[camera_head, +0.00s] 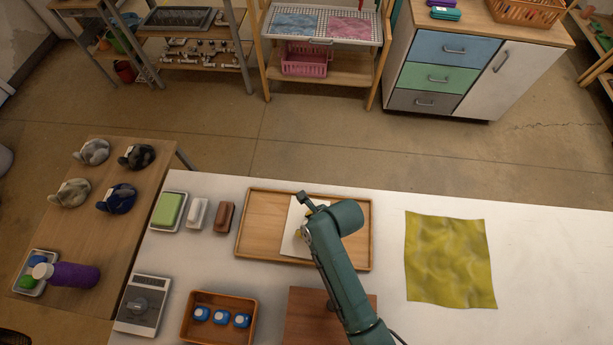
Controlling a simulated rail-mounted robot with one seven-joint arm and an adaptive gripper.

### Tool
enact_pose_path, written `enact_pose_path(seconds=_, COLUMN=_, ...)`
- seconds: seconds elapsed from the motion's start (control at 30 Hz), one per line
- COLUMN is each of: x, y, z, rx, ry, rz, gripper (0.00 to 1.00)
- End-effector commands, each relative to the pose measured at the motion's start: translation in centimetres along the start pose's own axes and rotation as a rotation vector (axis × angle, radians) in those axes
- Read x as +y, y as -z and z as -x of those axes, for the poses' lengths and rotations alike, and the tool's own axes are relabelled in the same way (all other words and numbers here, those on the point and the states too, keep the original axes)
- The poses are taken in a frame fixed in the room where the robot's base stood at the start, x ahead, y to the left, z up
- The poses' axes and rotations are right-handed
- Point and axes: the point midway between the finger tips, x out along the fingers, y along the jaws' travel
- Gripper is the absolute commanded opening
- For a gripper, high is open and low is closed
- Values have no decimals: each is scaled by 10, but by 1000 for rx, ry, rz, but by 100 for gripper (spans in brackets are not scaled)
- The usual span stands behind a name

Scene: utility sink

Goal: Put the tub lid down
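My teal arm reaches up from the bottom edge over a wooden tray (256,232) on the white worktop. My gripper (299,236) is mostly hidden under my wrist; only small yellowish bits show, so its fingers cannot be made out. A flat, pale, squarish piece (292,222) shows below my wrist, within the tray's outline. It may be the tub lid. I cannot tell whether my gripper holds it or whether it rests on the tray. No tub can be clearly identified.
Left of the tray are a green sponge in a dish (168,210), a white bar (197,213) and a brown bar (224,217). In front are a scale (143,304) and an orange-brown bin (217,335) with blue items. A yellow cloth (449,260) lies right; the worktop between is clear.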

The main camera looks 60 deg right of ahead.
Motion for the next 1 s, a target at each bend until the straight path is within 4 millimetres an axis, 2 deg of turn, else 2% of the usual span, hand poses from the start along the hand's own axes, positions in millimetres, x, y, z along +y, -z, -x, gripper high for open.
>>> enact_pose_path(seconds=0.17, x=0, y=-1, z=10, rx=-1, ry=1, rz=0, gripper=43)
enact_pose_path(seconds=0.27, x=-1, y=-2, z=30, rx=-3, ry=3, rz=0, gripper=43)
enact_pose_path(seconds=0.5, x=-1, y=-1, z=90, rx=-3, ry=2, rz=-1, gripper=43)
enact_pose_path(seconds=0.6, x=-1, y=-1, z=108, rx=-1, ry=1, rz=-1, gripper=43)
enact_pose_path(seconds=0.77, x=0, y=-1, z=121, rx=0, ry=0, rz=-1, gripper=43)
enact_pose_path(seconds=1.0, x=0, y=-1, z=122, rx=0, ry=-1, rz=0, gripper=43)
